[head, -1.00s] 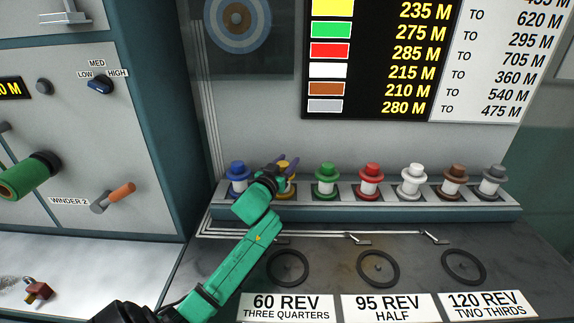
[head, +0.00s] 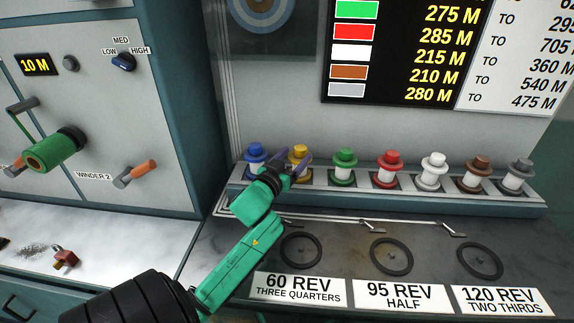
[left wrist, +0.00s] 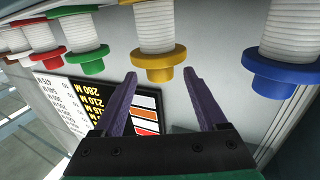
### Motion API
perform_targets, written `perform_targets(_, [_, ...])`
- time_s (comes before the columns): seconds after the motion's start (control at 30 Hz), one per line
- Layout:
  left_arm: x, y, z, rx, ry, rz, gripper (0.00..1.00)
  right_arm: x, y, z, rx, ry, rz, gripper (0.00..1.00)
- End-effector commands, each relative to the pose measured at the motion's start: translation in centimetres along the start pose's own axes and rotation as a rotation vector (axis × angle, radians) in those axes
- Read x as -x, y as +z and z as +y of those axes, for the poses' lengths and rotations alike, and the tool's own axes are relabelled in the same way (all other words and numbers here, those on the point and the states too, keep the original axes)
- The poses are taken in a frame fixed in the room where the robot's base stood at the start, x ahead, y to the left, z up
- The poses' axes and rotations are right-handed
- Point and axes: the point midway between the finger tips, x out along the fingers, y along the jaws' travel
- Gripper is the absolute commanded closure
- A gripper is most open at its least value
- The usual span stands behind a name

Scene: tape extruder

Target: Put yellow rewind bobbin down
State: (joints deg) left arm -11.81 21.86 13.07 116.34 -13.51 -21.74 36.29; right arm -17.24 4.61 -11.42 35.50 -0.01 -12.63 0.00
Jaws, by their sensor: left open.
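The yellow rewind bobbin (head: 299,154) stands upright in the rack row, between the blue bobbin (head: 255,155) and the green bobbin (head: 343,165). My left gripper (head: 290,160) is in front of it, open and empty, its purple fingers pointing at the bobbin and hiding its lower part in the head view. In the left wrist view, which looks upside down, the yellow bobbin (left wrist: 158,62) with its white spool shows just beyond and between the spread fingertips (left wrist: 160,78), apart from them. My right gripper is not in view.
Red (head: 387,167), white (head: 432,170), brown (head: 476,173) and grey (head: 517,174) bobbins stand farther right on the rack (head: 400,196). Black rings (head: 391,257) lie on the counter in front. The winder panel (head: 100,150) rises at left.

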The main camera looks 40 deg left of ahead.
Motion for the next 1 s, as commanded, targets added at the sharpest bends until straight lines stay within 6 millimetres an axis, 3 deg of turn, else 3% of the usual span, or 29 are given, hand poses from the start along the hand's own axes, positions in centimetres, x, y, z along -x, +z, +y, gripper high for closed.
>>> perform_targets(0.1, [2.6, 0.2, 0.0, -0.001, 0.0, -0.003, 0.25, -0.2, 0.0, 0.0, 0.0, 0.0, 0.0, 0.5])
perform_targets(0.3, [5.1, 0.0, 0.0, 0.001, 0.0, 0.0, 0.25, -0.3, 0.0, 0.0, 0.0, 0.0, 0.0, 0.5])
perform_targets(0.87, [5.2, -0.1, 0.0, 0.0, 0.0, 0.001, 0.25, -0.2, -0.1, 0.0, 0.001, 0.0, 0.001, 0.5])
perform_targets(1.0, [5.2, -2.6, 0.0, 0.0, 0.0, 0.001, 0.25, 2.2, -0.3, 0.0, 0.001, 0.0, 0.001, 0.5])
